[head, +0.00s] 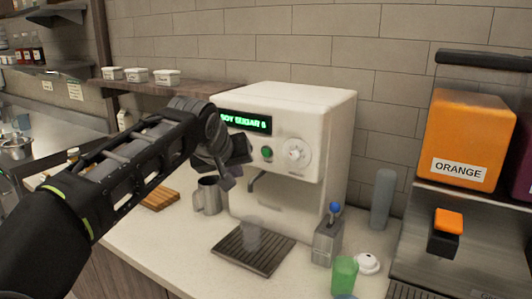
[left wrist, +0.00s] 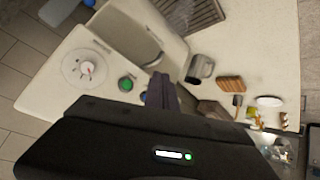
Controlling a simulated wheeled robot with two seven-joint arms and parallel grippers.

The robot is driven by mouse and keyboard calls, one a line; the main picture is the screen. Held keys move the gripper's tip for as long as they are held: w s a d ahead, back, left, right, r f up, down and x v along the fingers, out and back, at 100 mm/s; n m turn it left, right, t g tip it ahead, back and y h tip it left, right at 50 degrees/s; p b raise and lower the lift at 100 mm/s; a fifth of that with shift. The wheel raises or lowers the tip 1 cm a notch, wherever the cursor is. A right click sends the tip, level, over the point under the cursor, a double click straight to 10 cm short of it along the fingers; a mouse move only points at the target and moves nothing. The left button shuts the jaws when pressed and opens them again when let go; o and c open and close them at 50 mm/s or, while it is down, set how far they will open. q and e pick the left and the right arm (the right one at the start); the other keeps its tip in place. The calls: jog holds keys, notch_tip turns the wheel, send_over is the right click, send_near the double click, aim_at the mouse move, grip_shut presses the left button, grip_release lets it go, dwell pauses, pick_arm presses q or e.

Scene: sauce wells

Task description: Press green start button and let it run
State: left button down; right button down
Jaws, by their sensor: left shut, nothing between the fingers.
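The white machine (head: 330,130) stands on the counter against the tiled wall. Its front has a lit green display (head: 245,123), partly hidden by my arm, a green button (head: 267,153) and a white dial (head: 296,152). My left gripper (head: 228,178) is shut and empty, in front of the machine's face, left of the green button. In the left wrist view the green button (left wrist: 127,83) lies just left of the fingers (left wrist: 160,90), apart from them in the picture. A small blue spot (left wrist: 143,97) shows beside the fingers. My right gripper is not in view.
A grey box with a blue-knobbed lever (head: 327,240), a green cup (head: 344,276) and a white lid (head: 366,263) stand right. An orange dispenser (head: 465,130) is further right.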

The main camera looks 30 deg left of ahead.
aim_at(266, 153)
pick_arm(q)
jog(key=shift+w, duration=0.1)
jog(key=shift+w+a+p, duration=0.15)
jog(key=shift+w+p, duration=2.2)
jog(key=shift+w, duration=2)
jog(key=shift+w, duration=0.1)
jog(key=shift+w, duration=0.3)
